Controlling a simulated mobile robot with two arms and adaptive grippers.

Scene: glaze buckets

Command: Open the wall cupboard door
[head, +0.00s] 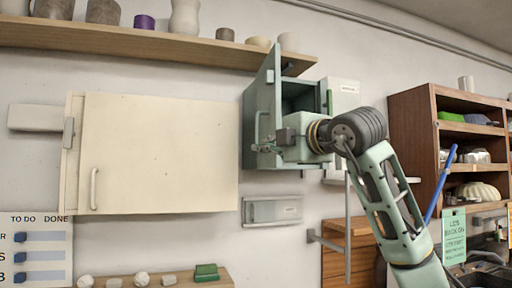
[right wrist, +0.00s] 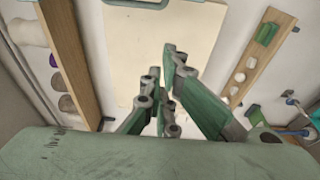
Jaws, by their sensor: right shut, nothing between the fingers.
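A cream wall cupboard (head: 160,150) hangs at the left, its broad front flat and a pale handle (head: 94,189) near its lower left edge. A smaller grey-green wall cupboard (head: 300,96) hangs to its right, its door (head: 268,90) standing out from the wall and its dark inside partly showing. My right gripper (head: 262,137) is in front of this smaller cupboard, near the door's lower part; I cannot tell whether it touches. Its fingers (right wrist: 171,72) are shut and empty in the right wrist view, with a cream panel (right wrist: 150,45) beyond them. My left gripper is out of view.
A wooden shelf (head: 130,42) with pots runs above the cupboards. A lower shelf (head: 220,272) holds small items. A brown shelf unit (head: 412,125) stands at the right. A grey box (head: 272,210) is fixed below the smaller cupboard.

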